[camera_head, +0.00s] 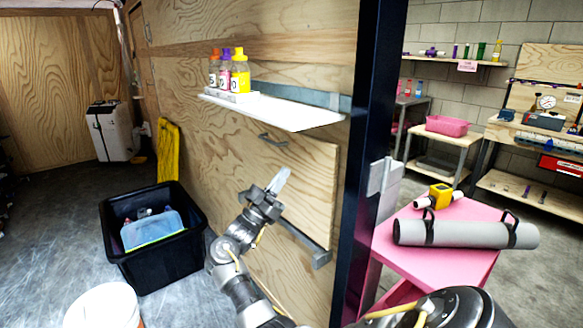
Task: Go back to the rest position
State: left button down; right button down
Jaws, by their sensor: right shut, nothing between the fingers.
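My right gripper (279,180) is raised in the middle of the view, in front of the plywood wall. Its pale fingers point up and to the right, and it is shut with nothing in it. It is below the white shelf and near a grey handle (273,140) on a wooden panel; I cannot tell whether it touches the panel. My right arm comes up from the bottom of the view. My left gripper is not in view.
A white shelf (300,117) holds several small bottles (240,75). A dark post (372,130) stands right of the panel. A pink cart (462,268) carries a grey roll (470,233). A black bin (165,262) and a white bucket (103,306) stand at left.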

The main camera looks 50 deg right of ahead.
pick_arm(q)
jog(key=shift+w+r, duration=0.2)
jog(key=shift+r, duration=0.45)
pick_arm(e)
jog(key=shift+v, duration=1.15)
